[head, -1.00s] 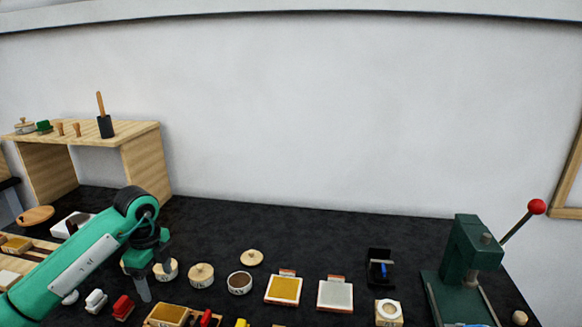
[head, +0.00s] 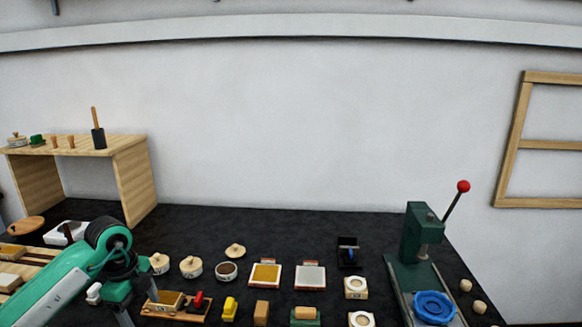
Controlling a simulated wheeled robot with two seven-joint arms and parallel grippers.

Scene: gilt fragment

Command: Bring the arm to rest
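My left arm comes in from the lower left, green with a black wrist. Its gripper (head: 137,301) points down over the black tabletop, left of a wooden tray (head: 178,316) with a red-handled piece in it. Two grey fingertips show apart with nothing visible between them; the lower part is close to the picture's bottom edge. My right gripper is not in view.
Small lidded pots (head: 191,267), a gold pad (head: 265,275), a pale pad (head: 311,276) and several blocks stand right of the gripper. A green press (head: 415,235) with a red-knobbed lever stands at right. A wooden shelf (head: 130,150) stands behind left. Dark table behind the pots is clear.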

